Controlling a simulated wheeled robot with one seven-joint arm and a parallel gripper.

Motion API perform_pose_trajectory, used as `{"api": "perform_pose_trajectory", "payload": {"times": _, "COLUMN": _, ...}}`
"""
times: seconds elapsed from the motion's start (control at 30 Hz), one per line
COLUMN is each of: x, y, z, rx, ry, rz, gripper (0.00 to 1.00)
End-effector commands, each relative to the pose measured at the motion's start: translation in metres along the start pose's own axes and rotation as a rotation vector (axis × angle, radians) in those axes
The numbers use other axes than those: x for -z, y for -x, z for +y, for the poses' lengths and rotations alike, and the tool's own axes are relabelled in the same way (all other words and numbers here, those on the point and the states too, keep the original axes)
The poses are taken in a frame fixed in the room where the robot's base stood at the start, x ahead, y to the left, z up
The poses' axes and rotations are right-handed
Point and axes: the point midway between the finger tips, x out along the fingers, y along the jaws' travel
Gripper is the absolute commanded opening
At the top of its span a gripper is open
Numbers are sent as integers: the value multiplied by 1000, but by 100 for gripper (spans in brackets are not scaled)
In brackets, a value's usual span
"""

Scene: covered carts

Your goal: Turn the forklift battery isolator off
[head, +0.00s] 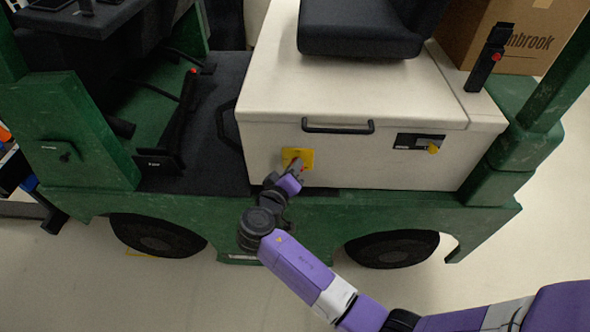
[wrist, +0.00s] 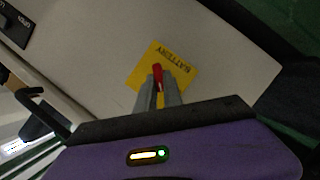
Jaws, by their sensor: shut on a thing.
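The battery isolator is a red handle (wrist: 158,76) on a yellow plate (wrist: 180,58) marked "BATTERY". In the head view the yellow plate (head: 297,154) sits on the lower left of the forklift's cream side panel (head: 365,165). My gripper (wrist: 158,88) is at the plate with its two grey fingers shut on the red handle. The handle's tip shows between the fingertips, its lower part is hidden. In the head view my gripper (head: 298,168) partly covers the plate and handle.
The green chassis step (head: 330,205) runs below. A cardboard box (head: 520,35) stands behind the seat (head: 360,30).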

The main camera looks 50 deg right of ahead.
Motion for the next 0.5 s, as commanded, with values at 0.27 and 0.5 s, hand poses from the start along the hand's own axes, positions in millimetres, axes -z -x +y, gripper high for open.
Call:
{"api": "perform_pose_trajectory", "payload": {"times": 0.27, "x": -2, "y": 0, "z": -6, "rx": -100, "ry": 245, "rz": 1, "gripper": 0}}
{"api": "perform_pose_trajectory", "payload": {"times": 0.5, "x": -3, "y": 0, "z": -8, "rx": -181, "ry": 440, "rz": 1, "gripper": 0}}
